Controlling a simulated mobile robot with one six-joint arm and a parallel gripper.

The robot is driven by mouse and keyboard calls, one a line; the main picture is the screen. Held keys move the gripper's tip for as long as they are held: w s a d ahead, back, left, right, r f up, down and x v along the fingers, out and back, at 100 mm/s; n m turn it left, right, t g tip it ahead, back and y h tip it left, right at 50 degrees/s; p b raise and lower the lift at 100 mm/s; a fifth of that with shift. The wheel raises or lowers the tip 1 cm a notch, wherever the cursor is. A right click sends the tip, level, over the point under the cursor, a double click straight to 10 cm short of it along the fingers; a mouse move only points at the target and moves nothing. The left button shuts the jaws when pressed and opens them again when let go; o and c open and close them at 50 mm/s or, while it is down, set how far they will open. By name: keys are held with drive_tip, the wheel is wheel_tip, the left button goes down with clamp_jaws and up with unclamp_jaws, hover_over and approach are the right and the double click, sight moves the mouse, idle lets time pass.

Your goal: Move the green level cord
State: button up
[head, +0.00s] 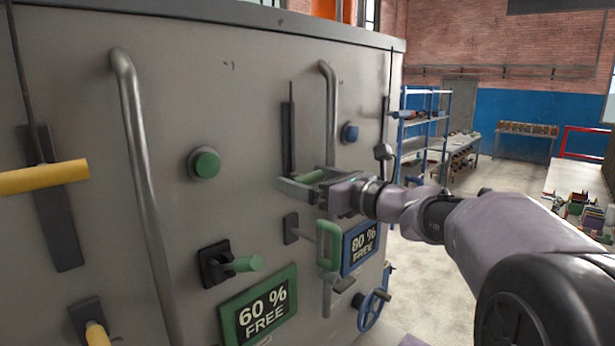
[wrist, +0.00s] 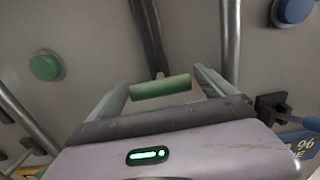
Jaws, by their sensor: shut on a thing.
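The green level cord's handle (head: 309,177) is a short green bar at the foot of a dark vertical strip (head: 287,135) on the grey panel. My gripper (head: 304,180) reaches in from the right and is shut on this handle. In the wrist view, the green handle (wrist: 160,87) lies crosswise between the two fingers of my gripper (wrist: 162,88), and the dark strip (wrist: 148,35) rises behind it. Part of the handle is hidden by a finger in the head view.
A green button (head: 204,164) and a blue button (head: 350,132) flank the strip. Bent pipes (head: 143,160) stand out from the panel. A yellow-handled cord (head: 44,177) hangs at left. Below are a green lever (head: 242,264), a green handle (head: 328,246), signs and a blue wheel (head: 371,310).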

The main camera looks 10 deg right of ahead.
drive_tip(key=shift+f, duration=0.4)
drive_tip(key=o, duration=1.7)
drive_tip(key=shift+o, duration=0.2)
drive_tip(key=b+v, duration=0.2)
drive_tip(key=v, duration=1.5)
drive_tip(key=shift+b, duration=0.4)
drive_tip(key=shift+s+d, duration=0.1)
drive_tip(key=shift+s, duration=0.05)
